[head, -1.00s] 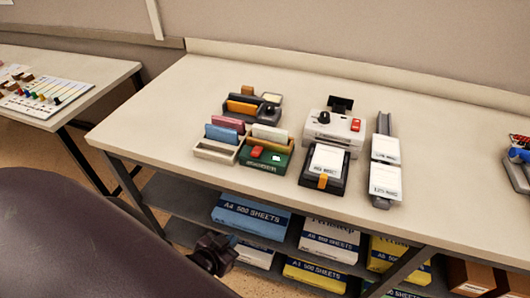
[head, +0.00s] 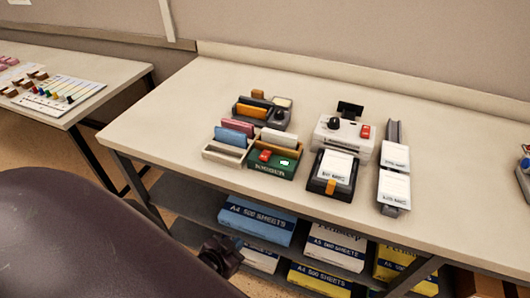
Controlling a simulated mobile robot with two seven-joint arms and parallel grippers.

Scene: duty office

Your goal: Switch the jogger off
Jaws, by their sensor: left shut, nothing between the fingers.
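The jogger (head: 268,170) is a green box at the front of the bench. It has a red switch (head: 265,155) and a small pale lit patch on top, with lettering on its front. Dark and tan card slots stand at its back. My left gripper (head: 222,256) is shut and empty. It is low in front of the bench, below the tabletop and well apart from the jogger. The dark arm link hides part of the floor. My right gripper is out of view.
To the right are a white machine (head: 343,138), a black card tray (head: 331,173) and a grey rail (head: 394,180). Paper packs (head: 257,219) lie on the shelf below.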

